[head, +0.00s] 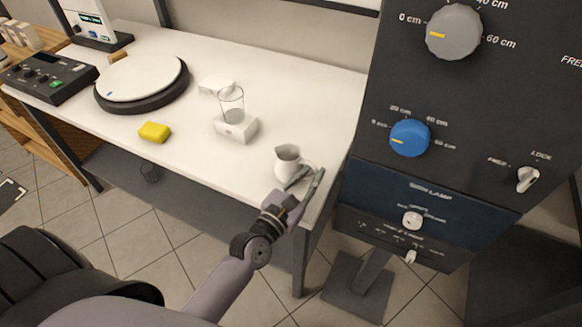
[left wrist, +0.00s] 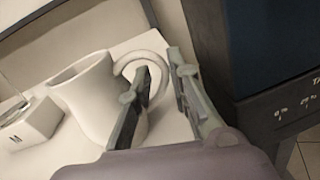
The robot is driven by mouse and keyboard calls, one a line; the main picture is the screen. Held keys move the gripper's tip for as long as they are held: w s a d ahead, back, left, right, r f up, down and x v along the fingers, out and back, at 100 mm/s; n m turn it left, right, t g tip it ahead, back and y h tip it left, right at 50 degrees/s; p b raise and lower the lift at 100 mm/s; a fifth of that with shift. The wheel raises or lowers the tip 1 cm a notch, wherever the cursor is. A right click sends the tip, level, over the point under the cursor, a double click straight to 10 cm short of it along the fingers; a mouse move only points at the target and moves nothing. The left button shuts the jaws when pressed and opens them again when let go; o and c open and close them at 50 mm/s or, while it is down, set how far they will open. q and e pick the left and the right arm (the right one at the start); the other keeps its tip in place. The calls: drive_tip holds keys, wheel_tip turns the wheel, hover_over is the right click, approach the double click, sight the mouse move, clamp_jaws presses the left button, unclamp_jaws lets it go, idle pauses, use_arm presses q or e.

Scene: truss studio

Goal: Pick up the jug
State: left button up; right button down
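A white jug (head: 288,166) stands upright near the right front corner of the white table (head: 190,165). In the left wrist view the jug (left wrist: 88,95) has its curved handle (left wrist: 160,60) towards my gripper. My left gripper (head: 308,176) is open at the jug's handle side. In the left wrist view the two fingers of my left gripper (left wrist: 158,68) are apart. The left finger overlaps the handle's opening, and the handle's outer part shows between the fingers. I cannot tell whether either finger touches it. My right gripper is not in view.
A clear glass (head: 231,100) stands on a white block (head: 238,128) behind the jug. A yellow sponge (head: 154,132), another white block (head: 215,86) and a round turntable (head: 142,78) are further left. A dark control panel (head: 450,120) stands close on the right.

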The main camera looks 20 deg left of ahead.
use_arm(q)
clamp_jaws()
idle(0.8)
